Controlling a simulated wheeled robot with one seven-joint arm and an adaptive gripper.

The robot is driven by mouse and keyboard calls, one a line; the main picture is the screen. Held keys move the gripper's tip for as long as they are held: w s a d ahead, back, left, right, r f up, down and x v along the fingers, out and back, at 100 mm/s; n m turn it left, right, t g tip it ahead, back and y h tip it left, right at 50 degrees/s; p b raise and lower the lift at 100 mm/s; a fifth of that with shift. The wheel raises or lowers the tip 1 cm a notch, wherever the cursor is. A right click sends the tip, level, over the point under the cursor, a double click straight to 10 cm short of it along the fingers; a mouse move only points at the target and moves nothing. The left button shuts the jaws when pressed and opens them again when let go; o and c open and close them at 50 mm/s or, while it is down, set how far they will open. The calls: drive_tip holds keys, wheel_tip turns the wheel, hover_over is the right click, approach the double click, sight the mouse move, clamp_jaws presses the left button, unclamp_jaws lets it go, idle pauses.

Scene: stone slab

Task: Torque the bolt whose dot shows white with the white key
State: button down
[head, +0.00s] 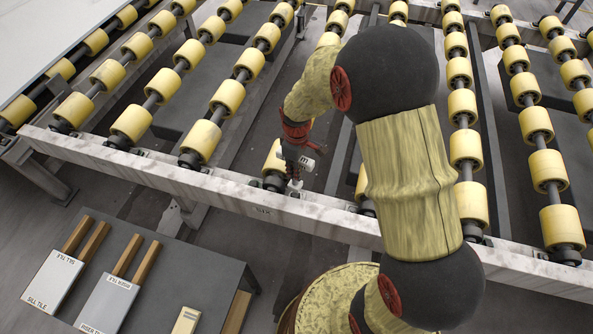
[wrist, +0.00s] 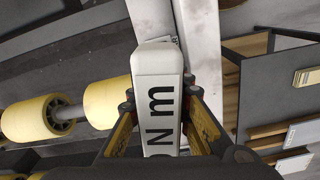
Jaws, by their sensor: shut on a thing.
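My gripper (head: 296,158) is low over the near rail of the roller frame, by the "SIX" mark. It is shut on the white key (head: 309,163). In the wrist view the white key (wrist: 157,62) lies between the two fingers of my gripper (wrist: 160,97), with dark "Nm" lettering on its face. A small pale tip (head: 295,185) shows under my gripper at the rail. I cannot tell whether it is part of the key or a bolt head. No white dot can be made out, and the key hides what lies behind it.
The pale rail (head: 230,188) crosses the view, with rows of yellow rollers (head: 226,97) behind it. Floor shows between rail and bench.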

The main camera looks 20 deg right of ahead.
sight(295, 184)
idle(0.4)
drive_tip(key=shift+f+b, duration=1)
drive_tip(key=shift+f, duration=1.55)
drive_tip(key=shift+f, duration=0.75)
drive_tip(key=m, duration=0.3)
drive_tip(key=shift+a+p, duration=0.1)
drive_tip(key=shift+p, duration=0.2)
drive_tip(key=m, duration=0.4)
drive_tip(key=shift+a+p, duration=0.1)
drive_tip(key=shift+p, duration=0.25)
drive_tip(key=m, duration=0.4)
drive_tip(key=shift+s+a+p, duration=0.1)
drive_tip(key=shift+p, duration=0.2)
drive_tip(key=m, duration=0.3)
drive_tip(key=shift+m, duration=0.4)
drive_tip(key=shift+r+p, duration=1.55)
drive_tip(key=shift+r, duration=0.2)
